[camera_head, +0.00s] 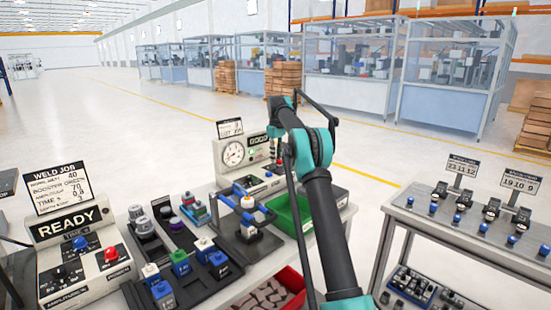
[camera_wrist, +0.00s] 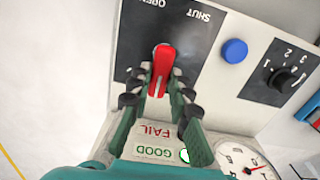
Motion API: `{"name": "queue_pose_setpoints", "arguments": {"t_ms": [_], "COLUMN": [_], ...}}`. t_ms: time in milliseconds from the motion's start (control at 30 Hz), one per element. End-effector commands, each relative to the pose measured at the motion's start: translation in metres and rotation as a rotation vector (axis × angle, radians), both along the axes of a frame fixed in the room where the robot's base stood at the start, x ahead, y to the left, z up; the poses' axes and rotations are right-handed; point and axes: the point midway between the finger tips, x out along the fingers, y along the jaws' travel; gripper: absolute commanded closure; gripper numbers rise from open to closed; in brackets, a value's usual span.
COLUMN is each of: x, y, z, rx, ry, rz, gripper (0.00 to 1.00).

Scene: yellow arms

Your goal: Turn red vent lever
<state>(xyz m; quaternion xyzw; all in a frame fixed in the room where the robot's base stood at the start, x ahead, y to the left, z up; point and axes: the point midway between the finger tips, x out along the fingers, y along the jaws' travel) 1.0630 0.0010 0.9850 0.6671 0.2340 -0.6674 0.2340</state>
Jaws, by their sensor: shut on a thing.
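The red vent lever (camera_wrist: 161,64) sits on a dark plate (camera_wrist: 188,42) on the front of a pale tester box, with OPEN and SHUT printed upside down above it in the wrist view. My gripper (camera_wrist: 160,98) has one finger on each side of the lever and is shut on it. The lever stands nearly upright in that view, leaning slightly. In the head view the tester box (camera_head: 234,170) is at the table's back; my arm partly covers its right side, and I cannot make out the lever there.
On the box are a blue button (camera_wrist: 235,51), a black dial (camera_wrist: 281,79), FAIL and GOOD lamps and a gauge (camera_wrist: 244,157). A green bin (camera_head: 287,218), a blue-handled fixture (camera_head: 247,207) and a READY weld unit (camera_head: 68,225) share the table. A component bench (camera_head: 455,230) stands right.

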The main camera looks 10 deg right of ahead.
Motion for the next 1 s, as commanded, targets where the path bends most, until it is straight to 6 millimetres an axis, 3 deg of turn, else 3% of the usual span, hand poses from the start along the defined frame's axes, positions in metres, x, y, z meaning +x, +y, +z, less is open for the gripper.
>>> {"name": "queue_pose_setpoints", "arguments": {"t_ms": [600, 1000], "x": [0.005, 0.005], "y": [-0.012, -0.017], "z": [0.001, 0.001], "rx": [0.001, 0.001], "ry": [-0.002, -0.002], "rz": [-0.568, -0.794], "gripper": [1.00, 1.00]}}
